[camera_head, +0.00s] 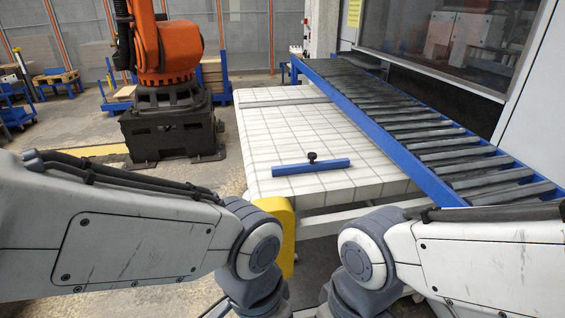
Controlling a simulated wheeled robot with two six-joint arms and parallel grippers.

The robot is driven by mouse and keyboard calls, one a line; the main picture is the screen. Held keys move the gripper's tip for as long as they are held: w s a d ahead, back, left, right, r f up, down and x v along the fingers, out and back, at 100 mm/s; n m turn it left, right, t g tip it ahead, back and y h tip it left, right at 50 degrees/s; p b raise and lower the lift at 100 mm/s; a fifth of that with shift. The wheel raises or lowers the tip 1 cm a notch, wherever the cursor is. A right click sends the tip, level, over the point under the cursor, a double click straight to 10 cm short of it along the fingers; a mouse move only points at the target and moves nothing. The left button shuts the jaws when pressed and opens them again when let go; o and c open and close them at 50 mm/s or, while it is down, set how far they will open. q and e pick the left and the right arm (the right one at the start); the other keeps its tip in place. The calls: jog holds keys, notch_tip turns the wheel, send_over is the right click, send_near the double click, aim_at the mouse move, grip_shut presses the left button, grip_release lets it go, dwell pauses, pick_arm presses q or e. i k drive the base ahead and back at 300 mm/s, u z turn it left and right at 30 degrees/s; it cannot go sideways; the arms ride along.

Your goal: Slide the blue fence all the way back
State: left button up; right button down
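The blue fence (311,167) is a short blue bar with a black knob (312,156) on top. It lies across the near part of a white tiled table (285,130), closer to its front edge than to its back. My left and right arms come in from the two sides and bend down below the table's front edge. Both grippers are out of the picture, and nothing of mine touches the fence.
A roller conveyor (400,115) with a blue side rail runs along the table's right side. A grey strip (285,103) crosses the table farther back. An orange robot arm (168,50) on a black base stands at the left. The table between fence and strip is clear.

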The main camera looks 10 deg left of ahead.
aim_at(312, 166)
jog(key=z, duration=0.05)
jog(key=i, duration=1.1)
jog(key=u, duration=0.05)
